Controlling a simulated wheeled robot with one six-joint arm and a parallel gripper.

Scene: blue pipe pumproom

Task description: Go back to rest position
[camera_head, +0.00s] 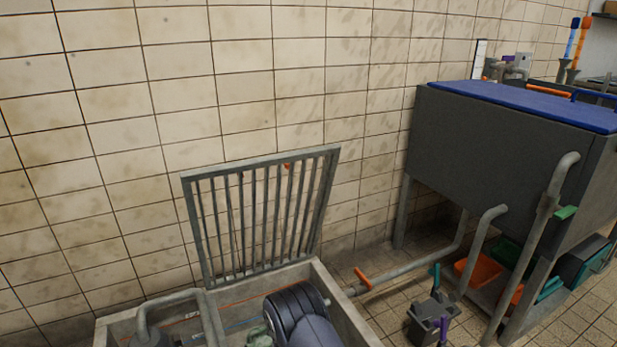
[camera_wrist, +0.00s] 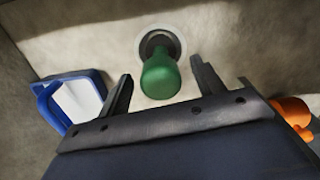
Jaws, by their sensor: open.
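My gripper (camera_wrist: 158,85) shows in the wrist view with its two dark fingers spread apart. A green rounded knob (camera_wrist: 160,76) on a dark stem shows beyond and between the fingers. The stem comes out of a pale round ring on a stained beige surface. I cannot tell whether the fingers touch the knob; a gap shows on both sides of it. My gripper is not clearly seen in the head view.
In the wrist view a blue-framed white panel (camera_wrist: 78,101) is at left and an orange part (camera_wrist: 294,112) at right. In the head view, a raised grate (camera_head: 265,212) stands over a concrete pit (camera_head: 345,318), beside a grey tank (camera_head: 492,135) with pipes. Tiled floor shows between them.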

